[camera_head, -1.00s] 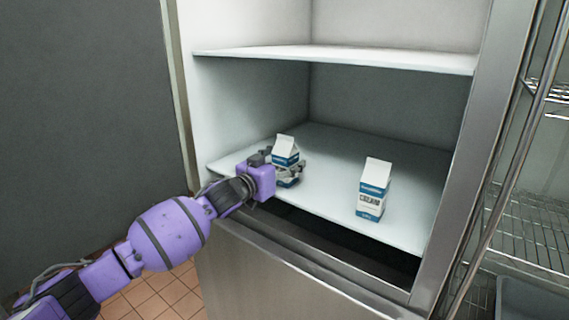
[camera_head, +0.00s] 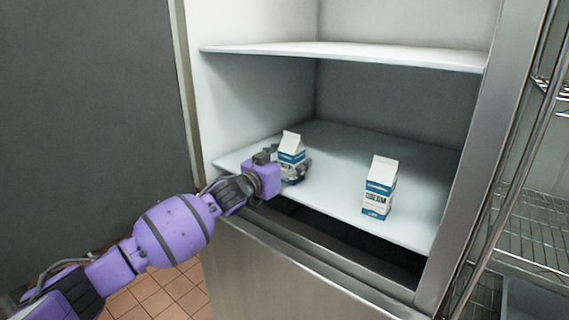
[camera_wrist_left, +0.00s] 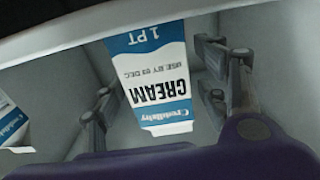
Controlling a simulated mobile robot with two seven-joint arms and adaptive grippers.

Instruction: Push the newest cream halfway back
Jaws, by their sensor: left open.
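Two white and blue cream cartons stand upright on the lower shelf (camera_head: 335,190) of an open fridge. The left carton (camera_head: 291,143) has my left gripper (camera_head: 287,168) at it, and the fingers hide its lower part. In the left wrist view this carton (camera_wrist_left: 150,75) appears upside down between the open fingers (camera_wrist_left: 160,95). Its label reads CREAM, 1 PT, with a date that looks like 03 DEC. The right carton (camera_head: 379,188) stands apart near the shelf's front edge. Part of it shows at the left edge of the wrist view (camera_wrist_left: 12,122). My right gripper is not in view.
An empty upper shelf (camera_head: 350,53) spans the fridge above the cartons. The lower shelf is bare behind both cartons. The fridge's metal frame (camera_head: 470,165) stands at the right, with a wire rack (camera_head: 540,220) beyond it.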

